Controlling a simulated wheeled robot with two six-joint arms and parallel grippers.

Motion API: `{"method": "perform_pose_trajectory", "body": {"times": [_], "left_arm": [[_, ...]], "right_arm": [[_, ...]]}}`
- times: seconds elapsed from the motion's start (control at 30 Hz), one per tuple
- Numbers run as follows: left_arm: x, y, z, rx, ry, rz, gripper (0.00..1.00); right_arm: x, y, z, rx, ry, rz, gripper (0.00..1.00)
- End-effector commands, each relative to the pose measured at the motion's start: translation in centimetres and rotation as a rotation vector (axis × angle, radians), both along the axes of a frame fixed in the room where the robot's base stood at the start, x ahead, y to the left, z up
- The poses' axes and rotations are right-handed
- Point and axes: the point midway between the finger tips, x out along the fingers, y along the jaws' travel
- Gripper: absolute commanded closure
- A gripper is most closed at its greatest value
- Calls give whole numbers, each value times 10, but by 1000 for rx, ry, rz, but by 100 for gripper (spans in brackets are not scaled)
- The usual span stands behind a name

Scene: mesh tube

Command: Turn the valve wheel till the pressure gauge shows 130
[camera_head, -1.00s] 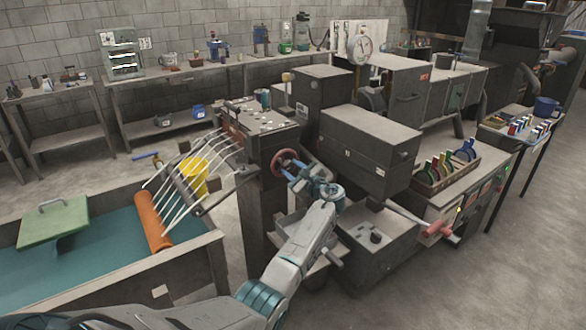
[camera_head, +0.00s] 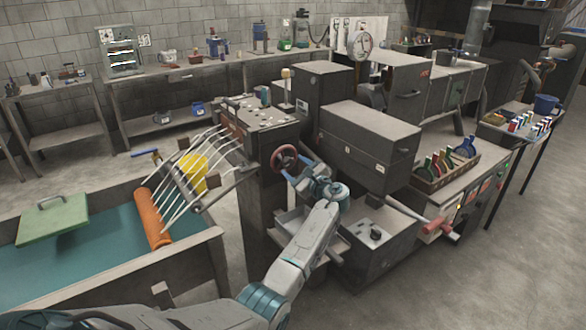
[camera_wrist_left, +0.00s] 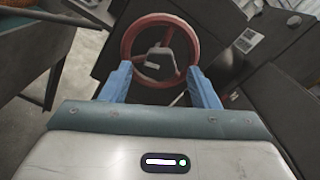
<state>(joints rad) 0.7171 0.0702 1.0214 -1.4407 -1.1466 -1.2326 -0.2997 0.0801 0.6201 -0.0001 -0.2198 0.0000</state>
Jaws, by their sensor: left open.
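The valve wheel (camera_head: 284,158) is a small dark red ring on the side of the grey machine, near the middle of the head view. My left gripper (camera_head: 291,176) is open, just in front of the wheel's lower right. Its two blue fingers (camera_wrist_left: 158,68) stand at the left and right of the lower rim; I cannot tell whether they touch it. The pressure gauge (camera_head: 360,42) is a round white dial at the back; its reading is too small to tell.
Grey machine boxes (camera_head: 370,145) stand close right of my left arm. A teal-floored tank (camera_head: 85,255) with an orange roller (camera_head: 153,218) and white curved rods lies left. Open floor lies at the far right.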

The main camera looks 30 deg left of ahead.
Motion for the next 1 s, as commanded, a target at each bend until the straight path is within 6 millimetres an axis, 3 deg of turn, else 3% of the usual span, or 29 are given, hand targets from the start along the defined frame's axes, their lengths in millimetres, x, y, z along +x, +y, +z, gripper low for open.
{"method": "perform_pose_trajectory", "body": {"times": [0.2,0.4,0.6,1.0], "left_arm": [[-17,-43,-6,-5,-2,-2,45],[-30,-73,-4,-3,-1,-1,45],[-35,-85,-2,-3,1,1,45],[-36,-85,-1,-1,2,1,45]], "right_arm": [[0,1,-19,1,0,0,64],[0,1,-29,1,1,0,64],[0,1,-32,1,1,0,64],[-1,1,-31,1,1,0,64]]}}
